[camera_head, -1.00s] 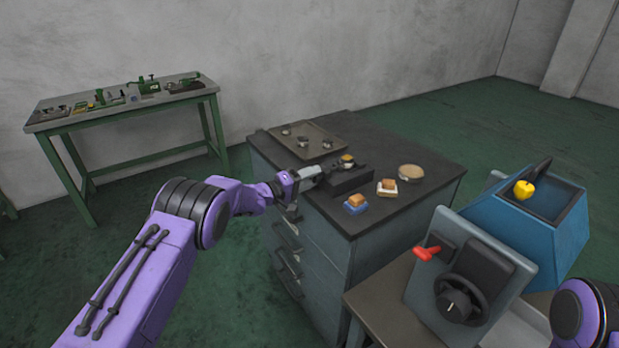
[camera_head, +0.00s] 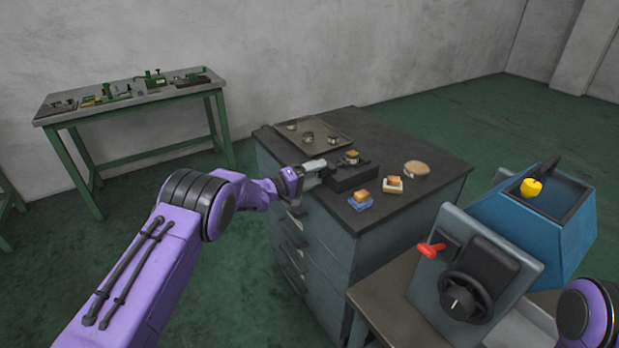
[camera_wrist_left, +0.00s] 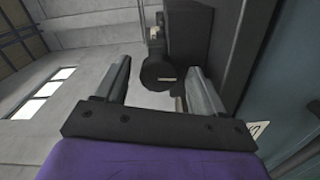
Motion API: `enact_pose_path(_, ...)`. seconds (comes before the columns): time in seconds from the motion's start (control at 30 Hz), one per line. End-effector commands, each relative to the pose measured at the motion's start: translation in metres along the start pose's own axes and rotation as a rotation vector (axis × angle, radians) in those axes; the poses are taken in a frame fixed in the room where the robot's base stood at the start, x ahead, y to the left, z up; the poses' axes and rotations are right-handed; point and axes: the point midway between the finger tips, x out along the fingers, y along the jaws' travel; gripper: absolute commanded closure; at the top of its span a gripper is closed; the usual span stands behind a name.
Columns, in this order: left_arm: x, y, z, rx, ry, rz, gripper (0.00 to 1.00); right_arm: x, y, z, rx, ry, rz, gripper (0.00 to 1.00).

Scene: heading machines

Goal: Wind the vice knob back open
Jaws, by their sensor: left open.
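The vice (camera_head: 350,178) is a dark block near the left edge of the dark cabinet top, with a small tan-topped piece (camera_head: 351,156) at it. My left gripper (camera_head: 316,166) is at the vice's left end. In the left wrist view, the vice's dark body (camera_wrist_left: 190,40) is above, and a round dark knob (camera_wrist_left: 157,73) with a pale mark shows between the two spread fingers of my left gripper (camera_wrist_left: 160,67). The gripper is open, with gaps between the knob and both fingers. My right gripper is out of view; only part of my right arm shows at lower right.
On the cabinet top (camera_head: 420,151) are a tray (camera_head: 325,137) with small round parts, two small blocks on pads, and a round tan-topped disc (camera_head: 417,168). A blue machine (camera_head: 527,222) with a red handle (camera_head: 431,249) stands at right. A green-legged bench stands behind left.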

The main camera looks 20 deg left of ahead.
Motion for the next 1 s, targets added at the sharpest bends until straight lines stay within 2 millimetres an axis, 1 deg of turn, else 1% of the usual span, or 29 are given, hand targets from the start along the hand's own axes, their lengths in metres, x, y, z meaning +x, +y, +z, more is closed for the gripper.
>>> enact_pose_path(0.13,-0.026,-0.001,0.000,-0.004,0.003,-0.001,0.31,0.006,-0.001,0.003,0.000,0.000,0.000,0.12)
enact_pose_path(0.3,-0.067,-0.002,0.001,-0.003,0.000,-0.001,0.31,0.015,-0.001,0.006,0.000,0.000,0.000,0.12)
enact_pose_path(0.43,-0.089,-0.002,0.002,-0.002,-0.001,-0.001,0.31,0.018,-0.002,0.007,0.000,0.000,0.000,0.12)
enact_pose_path(0.5,-0.095,-0.001,0.002,-0.002,-0.003,-0.001,0.31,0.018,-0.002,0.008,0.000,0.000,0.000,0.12)
enact_pose_path(0.6,-0.099,-0.001,0.002,-0.002,-0.003,-0.002,0.31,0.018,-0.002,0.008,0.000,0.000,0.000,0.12)
enact_pose_path(1.0,-0.098,-0.001,0.002,0.001,-0.004,-0.001,0.31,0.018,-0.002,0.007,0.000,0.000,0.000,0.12)
